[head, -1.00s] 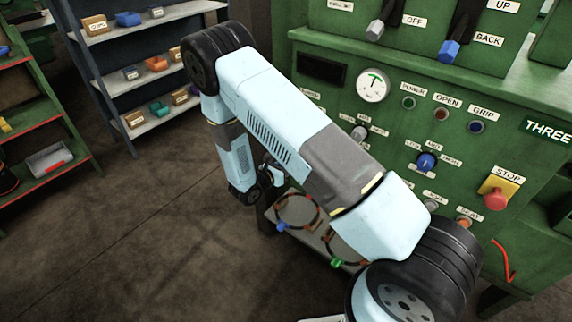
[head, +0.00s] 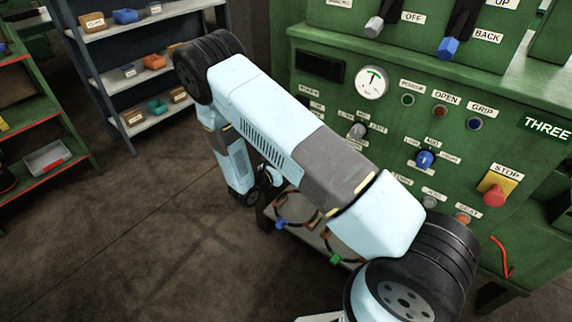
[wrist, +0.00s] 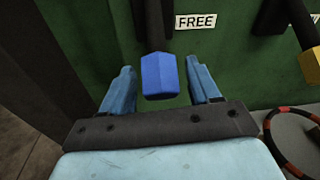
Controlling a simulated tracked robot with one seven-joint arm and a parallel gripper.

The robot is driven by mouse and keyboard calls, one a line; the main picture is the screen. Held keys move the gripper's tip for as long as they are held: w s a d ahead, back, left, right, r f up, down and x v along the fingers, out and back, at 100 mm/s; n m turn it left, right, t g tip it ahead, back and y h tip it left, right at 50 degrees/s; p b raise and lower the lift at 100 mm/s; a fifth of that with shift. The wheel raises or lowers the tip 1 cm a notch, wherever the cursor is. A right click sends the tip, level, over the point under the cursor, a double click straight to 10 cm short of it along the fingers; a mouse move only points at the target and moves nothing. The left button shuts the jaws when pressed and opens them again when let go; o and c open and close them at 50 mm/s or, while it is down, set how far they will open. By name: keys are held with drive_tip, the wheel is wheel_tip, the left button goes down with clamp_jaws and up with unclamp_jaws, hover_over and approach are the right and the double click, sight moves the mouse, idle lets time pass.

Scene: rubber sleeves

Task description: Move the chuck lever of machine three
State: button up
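Machine three is a green cabinet (head: 390,95) with a THREE label (head: 547,128) at the right of the head view. In the wrist view a dark lever with a blue faceted knob (wrist: 160,77) hangs down in front of a green panel, beside a FREE label (wrist: 195,21). No label naming it as the chuck lever is readable. My gripper (wrist: 162,86) is open, with one light-blue finger on each side of the knob and visible gaps on both sides. In the head view my arm hides this lever and most of the gripper.
A second lever with a yellow knob (wrist: 311,64) is at the right in the wrist view. A hoop (wrist: 297,140) lies below it. Higher on the machine are a grey-knobbed lever (head: 374,27), a blue-knobbed lever (head: 448,47) and a red stop button (head: 493,195). Shelves (head: 150,65) stand at the left.

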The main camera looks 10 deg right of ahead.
drive_tip(key=v, duration=1.3)
drive_tip(key=shift+s+a, duration=0.25)
drive_tip(key=shift+a, duration=0.1)
drive_tip(key=s+d+r+m+g+y, duration=0.2)
drive_tip(key=d+r+m+g, duration=0.45)
drive_tip(key=r, duration=0.65)
drive_tip(key=s+d+r+m+g+y, duration=0.15)
drive_tip(key=d+r+m+g, duration=0.25)
drive_tip(key=d+r+m, duration=0.8)
drive_tip(key=s+d+r+m+t+y, duration=0.2)
drive_tip(key=s+r+m+y, duration=0.2)
drive_tip(key=s+r, duration=0.5)
drive_tip(key=s+d+r+m+t+y, duration=0.3)
drive_tip(key=s+r+m+y, duration=0.2)
drive_tip(key=s+r, duration=0.5)
drive_tip(key=shift+s+d+r, duration=0.25)
drive_tip(key=shift+s+r, duration=0.05)
drive_tip(key=shift+r, duration=0.45)
drive_tip(key=shift+c, duration=0.4)
